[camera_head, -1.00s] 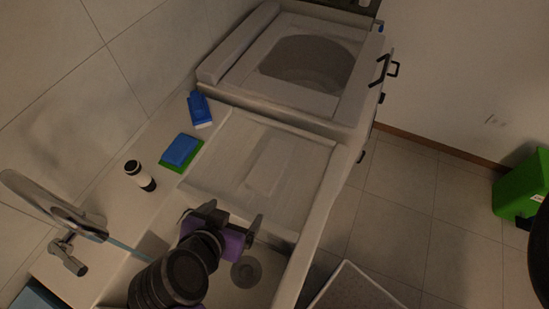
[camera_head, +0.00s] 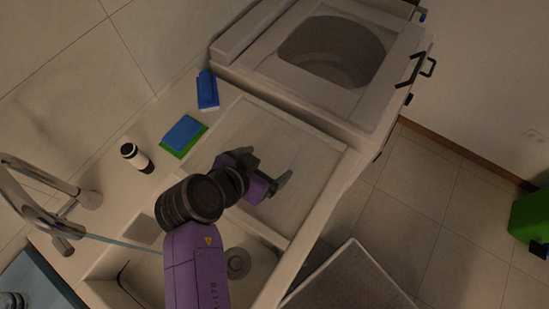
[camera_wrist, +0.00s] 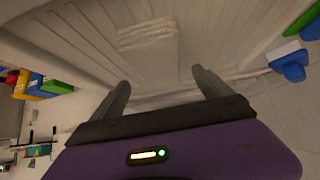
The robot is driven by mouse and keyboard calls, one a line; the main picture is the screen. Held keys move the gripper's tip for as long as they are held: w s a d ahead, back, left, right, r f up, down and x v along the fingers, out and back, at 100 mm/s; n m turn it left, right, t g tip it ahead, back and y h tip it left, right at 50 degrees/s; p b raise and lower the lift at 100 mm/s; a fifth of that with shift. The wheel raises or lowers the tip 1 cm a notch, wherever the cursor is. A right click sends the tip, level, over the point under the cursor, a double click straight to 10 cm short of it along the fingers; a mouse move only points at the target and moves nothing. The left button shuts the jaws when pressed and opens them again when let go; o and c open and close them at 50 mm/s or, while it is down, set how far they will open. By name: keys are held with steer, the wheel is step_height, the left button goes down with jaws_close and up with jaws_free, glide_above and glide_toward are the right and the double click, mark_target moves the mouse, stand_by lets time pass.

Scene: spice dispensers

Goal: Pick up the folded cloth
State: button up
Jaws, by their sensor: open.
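The folded cloth (camera_wrist: 148,42) is pale, close in colour to the surface under it. In the wrist view it lies on the ribbed drainboard (camera_wrist: 85,45), beyond my fingertips and slightly left of the middle between them. My gripper (camera_wrist: 160,80) is open, with nothing between its fingers. In the head view my gripper (camera_head: 270,172) is over the drainboard (camera_head: 240,125) beside the sink basin. The cloth is hard to make out there, being pale and partly behind my gripper.
A blue sponge on a green one (camera_head: 183,134), a blue-and-white item (camera_head: 207,90) and a black-and-white bottle (camera_head: 136,158) stand along the wall side. The faucet (camera_head: 50,200) is at left. A top-opening appliance (camera_head: 335,50) adjoins the drainboard. A green bin (camera_head: 530,220) is on the floor.

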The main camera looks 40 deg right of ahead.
mark_target(273, 160)
steer(key=shift+p+x, duration=0.5)
steer(key=shift+x, duration=1.85)
steer(key=shift+a, duration=0.1)
steer(key=c, duration=1.5)
